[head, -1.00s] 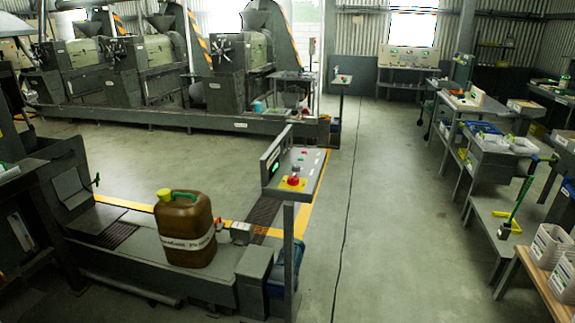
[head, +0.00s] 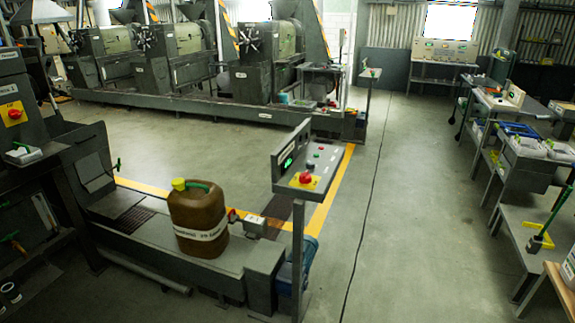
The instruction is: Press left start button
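A grey control stand (head: 305,165) rises at the centre in the head view. Its sloped panel carries a red emergency knob on a yellow plate (head: 305,179), a green lit display (head: 289,160) and several small buttons, among them a green one (head: 311,164) and a red one (head: 322,148). The button labels are too small to read. A second control stand (head: 370,75) stands farther back, with buttons too small to tell apart. Neither of my grippers shows in the head view.
A brown canister (head: 198,218) with a yellow cap sits on a low grey platform (head: 150,238) left of the stand. Expeller machines (head: 180,55) line the back left. Shelves and tables (head: 535,165) stand at the right. The aisle floor (head: 405,200) is clear.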

